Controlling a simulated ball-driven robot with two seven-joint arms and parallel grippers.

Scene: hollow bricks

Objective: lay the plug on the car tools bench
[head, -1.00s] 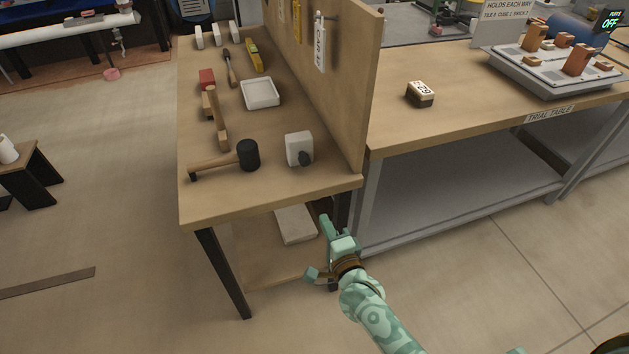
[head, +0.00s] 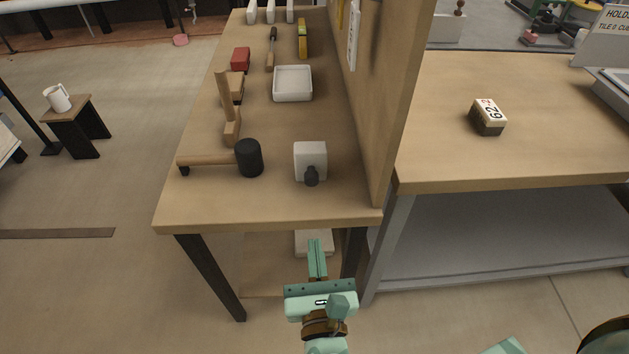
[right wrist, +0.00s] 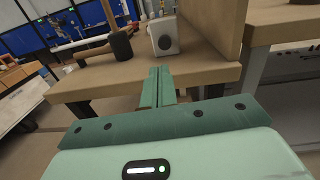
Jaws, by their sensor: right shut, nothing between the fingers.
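The car tools bench (head: 270,205) is a wooden bench with an upright board along its right side. On it near the front stands a white block (head: 310,155) with a dark round knob (head: 311,176) at its front, which may be the plug. In the right wrist view the block (right wrist: 165,28) shows a dark round spot (right wrist: 165,43) on its face. My right gripper (head: 317,243) is in front of the bench's front edge, below the block and apart from it. Its fingers (right wrist: 158,70) are together and empty. My left gripper is not in view.
A black-headed mallet (head: 249,157), a wooden tool (head: 230,115), a white tray (head: 293,84) and a red block (head: 241,56) lie on the bench. The upright board (head: 395,110) bounds its right side. A numbered block (head: 488,117) lies on the right table (head: 450,165).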

